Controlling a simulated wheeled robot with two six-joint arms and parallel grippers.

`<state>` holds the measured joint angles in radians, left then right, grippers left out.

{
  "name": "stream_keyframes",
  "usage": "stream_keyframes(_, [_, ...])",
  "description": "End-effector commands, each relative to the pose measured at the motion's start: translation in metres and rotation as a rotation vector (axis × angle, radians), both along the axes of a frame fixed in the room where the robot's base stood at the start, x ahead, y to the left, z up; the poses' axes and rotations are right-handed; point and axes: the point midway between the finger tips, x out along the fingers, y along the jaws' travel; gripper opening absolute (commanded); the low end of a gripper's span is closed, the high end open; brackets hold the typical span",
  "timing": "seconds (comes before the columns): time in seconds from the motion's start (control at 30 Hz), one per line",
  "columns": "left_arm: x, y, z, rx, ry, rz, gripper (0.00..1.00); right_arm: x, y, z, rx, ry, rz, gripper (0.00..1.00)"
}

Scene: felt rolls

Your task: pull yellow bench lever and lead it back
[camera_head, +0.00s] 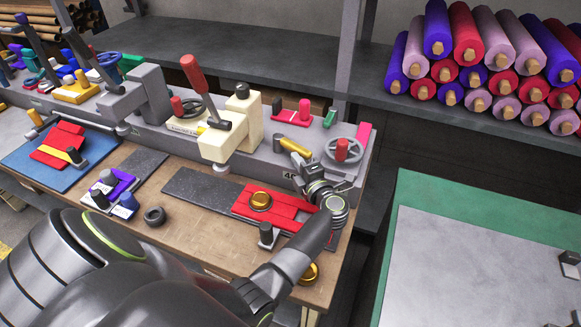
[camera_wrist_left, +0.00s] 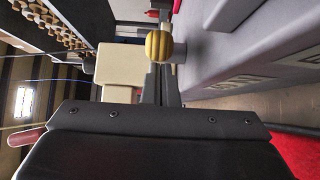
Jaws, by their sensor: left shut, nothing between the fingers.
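The yellow bench lever (camera_head: 293,147) is a short yellow handle on the front of the long grey bench unit. In the left wrist view its ribbed yellow knob (camera_wrist_left: 158,45) appears at the tips of my fingers, with a grey stub to its right. My left gripper (camera_head: 303,166) is just in front of and below the lever in the head view. Its fingers (camera_wrist_left: 160,75) are closed together with nothing between them. I cannot tell whether the fingertips touch the knob. My right gripper is not in view.
A cream press (camera_head: 226,130) with a red-handled lever (camera_head: 197,80) stands left of the yellow lever. A grey handwheel (camera_head: 342,151) is to its right. Red felt (camera_head: 277,207) with a brass disc (camera_head: 260,201) lies below. Felt rolls (camera_head: 480,55) fill the back right shelf.

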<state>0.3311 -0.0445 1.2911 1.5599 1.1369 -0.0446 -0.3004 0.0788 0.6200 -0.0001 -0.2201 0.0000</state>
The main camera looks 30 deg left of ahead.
Motion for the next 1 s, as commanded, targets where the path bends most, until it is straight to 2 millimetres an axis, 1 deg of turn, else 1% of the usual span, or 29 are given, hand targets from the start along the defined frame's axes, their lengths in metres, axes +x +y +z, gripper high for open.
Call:
stream_keyframes(0.03, [0.004,-0.002,-0.002,-0.001,-0.002,-0.002,0.00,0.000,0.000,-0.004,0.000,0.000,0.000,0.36])
stream_keyframes(0.1, [0.009,-0.004,-0.001,-0.001,-0.002,-0.002,0.00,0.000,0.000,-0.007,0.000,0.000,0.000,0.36])
stream_keyframes(0.4, [0.022,-0.008,-0.001,0.000,0.000,-0.003,0.00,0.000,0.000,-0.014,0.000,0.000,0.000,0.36])
stream_keyframes(1.0, [0.025,-0.008,0.000,0.000,0.000,-0.003,0.00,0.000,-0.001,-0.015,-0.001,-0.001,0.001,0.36])
